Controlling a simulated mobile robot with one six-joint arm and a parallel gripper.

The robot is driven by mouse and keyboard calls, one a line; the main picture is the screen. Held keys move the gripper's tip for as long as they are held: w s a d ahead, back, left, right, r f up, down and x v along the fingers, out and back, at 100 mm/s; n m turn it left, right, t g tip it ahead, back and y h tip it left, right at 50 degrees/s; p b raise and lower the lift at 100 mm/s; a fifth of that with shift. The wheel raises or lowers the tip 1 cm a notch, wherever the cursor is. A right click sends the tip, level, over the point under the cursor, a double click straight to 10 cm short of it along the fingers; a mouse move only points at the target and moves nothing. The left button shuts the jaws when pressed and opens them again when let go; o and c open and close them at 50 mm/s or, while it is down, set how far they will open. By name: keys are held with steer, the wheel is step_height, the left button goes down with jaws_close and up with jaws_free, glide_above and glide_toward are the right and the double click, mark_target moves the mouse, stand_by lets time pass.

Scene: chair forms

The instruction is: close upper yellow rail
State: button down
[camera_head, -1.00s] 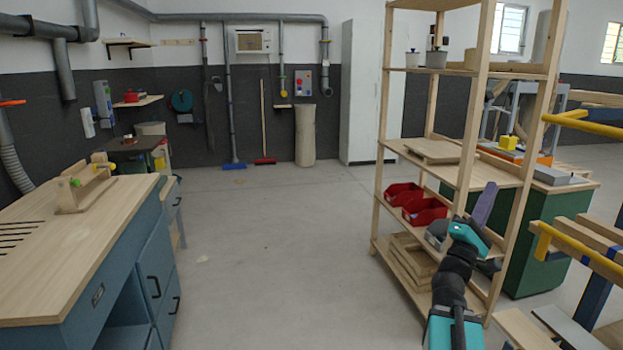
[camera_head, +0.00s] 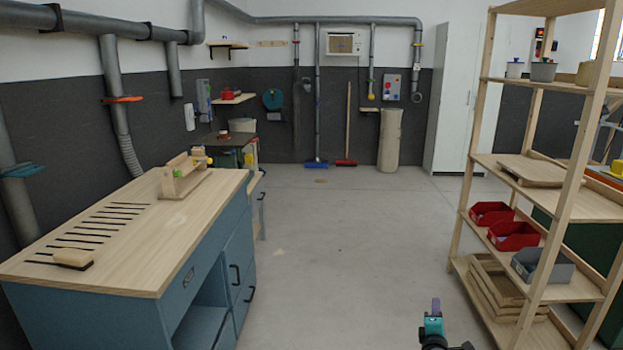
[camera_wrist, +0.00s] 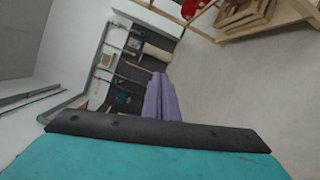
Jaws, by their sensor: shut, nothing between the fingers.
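No yellow rail shows in the head view or the wrist view now. My gripper (camera_head: 436,306) is at the bottom of the head view, right of centre, over the open floor and left of the wooden shelf rack. Its purple fingers (camera_wrist: 162,98) lie together in the wrist view, with nothing between them. Beyond the fingers, the wrist view shows the tilted room, the floor and part of the rack.
A blue workbench (camera_head: 140,283) with a wooden top stands on the left. The wooden shelf rack (camera_head: 567,203) with red bins (camera_head: 512,236) stands on the right. Clear grey floor (camera_head: 345,240) lies between them. Pipes (camera_head: 120,110) run along the left wall.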

steer(key=s+a+f+m+g+y+p, duration=0.1)
steer(key=s+a+f+g+y, duration=0.15)
steer(key=a+f, duration=0.5)
steer(key=s+a+f+g+y, duration=0.2)
steer(key=s+a+f, duration=0.2)
steer(key=f, duration=0.6)
steer(key=s+a+f+m+g+y+p, duration=0.1)
steer(key=s+a+f+g+y, duration=0.2)
steer(key=a+f, duration=0.45)
steer(key=s+a+f+m+g, duration=0.2)
steer(key=s+f+m+g, duration=0.15)
steer(key=s+f, duration=0.55)
steer(key=s+a+f+m+g, duration=0.2)
steer(key=s+f+g, duration=0.3)
steer(key=s, duration=0.8)
steer(key=s+d+r+m+g+h, duration=0.1)
steer(key=s+m+g, duration=0.4)
steer(key=s+m, duration=0.4)
steer(key=s, duration=0.4)
steer(key=shift+s+d+r+g, duration=0.15)
steer(key=shift+s+r+g, duration=0.05)
steer(key=shift+r+g, duration=0.2)
steer(key=c, duration=2.5)
jaws_free()
